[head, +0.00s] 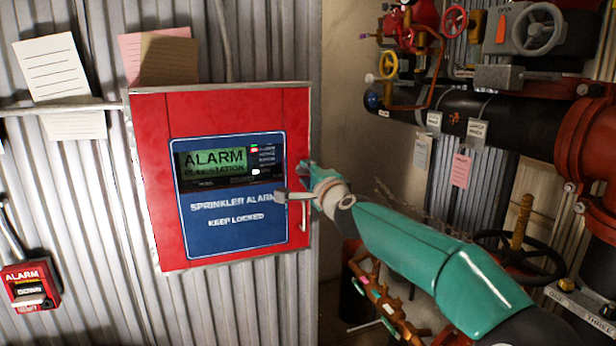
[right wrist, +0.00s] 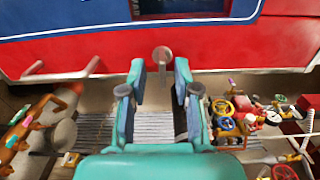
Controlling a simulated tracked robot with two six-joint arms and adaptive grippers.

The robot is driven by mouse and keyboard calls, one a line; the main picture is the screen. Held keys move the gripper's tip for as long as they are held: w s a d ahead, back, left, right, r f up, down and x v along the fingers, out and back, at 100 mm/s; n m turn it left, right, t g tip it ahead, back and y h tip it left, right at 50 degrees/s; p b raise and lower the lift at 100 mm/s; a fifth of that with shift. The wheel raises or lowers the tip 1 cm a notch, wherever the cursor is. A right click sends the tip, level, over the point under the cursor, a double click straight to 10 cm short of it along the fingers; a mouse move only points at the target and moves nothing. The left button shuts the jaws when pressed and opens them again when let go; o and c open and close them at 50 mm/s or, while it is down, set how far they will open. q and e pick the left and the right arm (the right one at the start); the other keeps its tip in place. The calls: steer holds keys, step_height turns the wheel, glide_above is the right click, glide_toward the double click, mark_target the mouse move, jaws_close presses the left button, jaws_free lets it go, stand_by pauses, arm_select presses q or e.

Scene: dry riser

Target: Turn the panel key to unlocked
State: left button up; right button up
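The red panel (head: 152,170) with a blue "SPRINKLER ALARM KEEP LOCKED" face hangs on the corrugated wall. Its green screen reads "ALARM". A small grey round-headed piece on a stem, which looks like the panel key (right wrist: 162,55), shows in the right wrist view in front of the red surface. My right gripper (head: 304,184) is at the panel's right edge. In the right wrist view its teal fingers (right wrist: 160,76) are apart, one on each side of the key, with gaps visible. The key's lock position cannot be read. My left gripper is not in view.
A pale handle (head: 303,214) is on the panel's right edge, just below my gripper. A red alarm pull box (head: 30,287) is at lower left. Papers (head: 53,70) hang above the panel. Pipes and valves (head: 530,120) crowd the right side, behind my right arm.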

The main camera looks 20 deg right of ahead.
steer(key=shift+s, duration=0.15)
steer(key=s, duration=1.1)
steer(key=shift+s+d, duration=0.25)
steer(key=shift+s, duration=0.1)
steer(key=shift+d, duration=0.1)
